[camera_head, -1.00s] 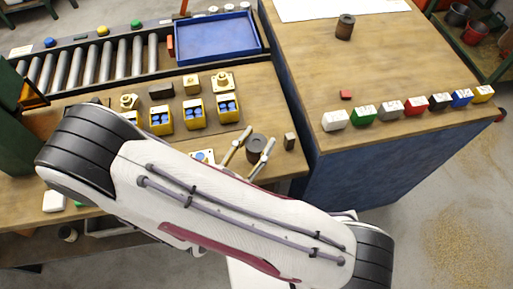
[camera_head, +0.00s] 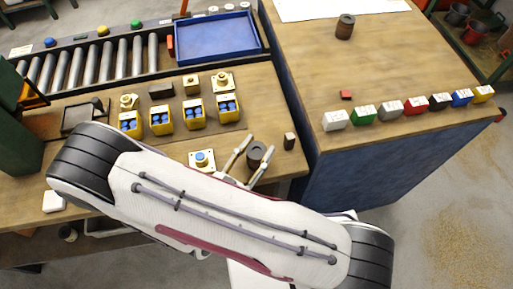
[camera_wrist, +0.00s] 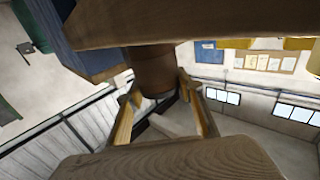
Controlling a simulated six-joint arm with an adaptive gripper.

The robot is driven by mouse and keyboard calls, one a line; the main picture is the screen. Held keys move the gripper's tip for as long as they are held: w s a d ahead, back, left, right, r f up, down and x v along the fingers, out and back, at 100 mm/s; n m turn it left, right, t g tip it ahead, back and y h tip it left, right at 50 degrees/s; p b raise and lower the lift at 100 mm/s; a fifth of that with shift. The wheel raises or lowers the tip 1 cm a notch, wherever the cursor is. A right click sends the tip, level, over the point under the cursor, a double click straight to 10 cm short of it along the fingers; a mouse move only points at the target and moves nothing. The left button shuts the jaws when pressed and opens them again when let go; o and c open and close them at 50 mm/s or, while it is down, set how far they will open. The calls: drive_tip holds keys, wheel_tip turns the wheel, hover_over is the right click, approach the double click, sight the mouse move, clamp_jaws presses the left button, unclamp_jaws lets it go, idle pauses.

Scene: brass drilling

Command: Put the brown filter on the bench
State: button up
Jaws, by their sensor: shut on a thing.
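The brown filter (camera_head: 257,152) is a short, dark brown cylinder. My gripper (camera_head: 261,146) is shut on it, with one finger on either side, at the front right of the wooden bench (camera_head: 265,90). In the wrist view the filter (camera_wrist: 153,72) sits between the fingertips of my gripper (camera_wrist: 159,84). The head view looks from above, so I cannot tell whether the filter touches the bench top. My white arm hides part of the bench's front.
A small dark block (camera_head: 289,141) stands close on the right. Yellow boxes (camera_head: 195,113) are behind. Another brown cylinder (camera_head: 345,27) stands on the right-hand worktop (camera_head: 400,65).

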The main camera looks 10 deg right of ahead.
drive_tip(key=o, duration=1.2)
drive_tip(key=shift+o, duration=0.2)
drive_tip(key=shift+r, duration=0.1)
drive_tip(key=v, duration=1.2)
drive_tip(key=shift+a, duration=0.15)
